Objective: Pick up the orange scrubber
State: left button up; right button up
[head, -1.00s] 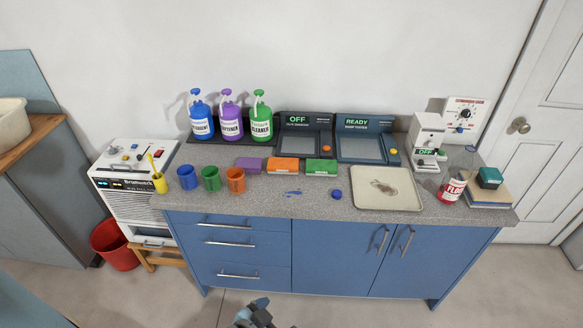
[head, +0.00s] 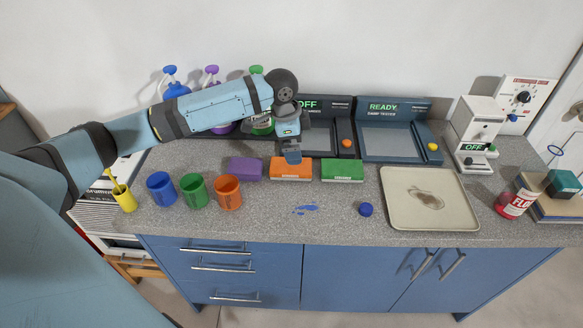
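The orange scrubber (head: 291,172) is a block with a pale lower edge, lying on the grey speckled counter between a purple scrubber (head: 246,168) and a green scrubber (head: 342,170). My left gripper (head: 292,158) points down right above the back of the orange scrubber and overlaps its back edge in the head view. Whether it touches the scrubber, and how far its fingers are apart, I cannot tell. My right gripper is not in view.
Blue (head: 161,189), green (head: 195,190) and orange (head: 227,192) cups stand at the left. A blue ball (head: 366,209), a blue smear (head: 306,209) and a beige tray (head: 394,221) lie right of them. Bottles and two testers stand behind. The counter's front middle is mostly clear.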

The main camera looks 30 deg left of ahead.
pick_arm(q)
jog(key=a+r, duration=0.2)
jog(key=a, duration=0.1)
jog(key=shift+g+y, duration=0.3)
jog(key=f, duration=0.4)
jog(key=w+f, duration=0.1)
jog(key=f, duration=0.3)
jog(key=d+f, duration=0.1)
jog(key=f, duration=0.4)
jog(key=shift+w+b, duration=0.25)
jog(key=shift+b, duration=0.15)
jog(key=shift+r, duration=0.1)
jog(key=c, duration=1)
notch_tip(320, 180, up, 20)
jog(key=shift+r+p, duration=0.1)
jog(key=shift+p, duration=0.3)
jog(key=o, duration=0.3)
jog(key=shift+c, duration=0.9)
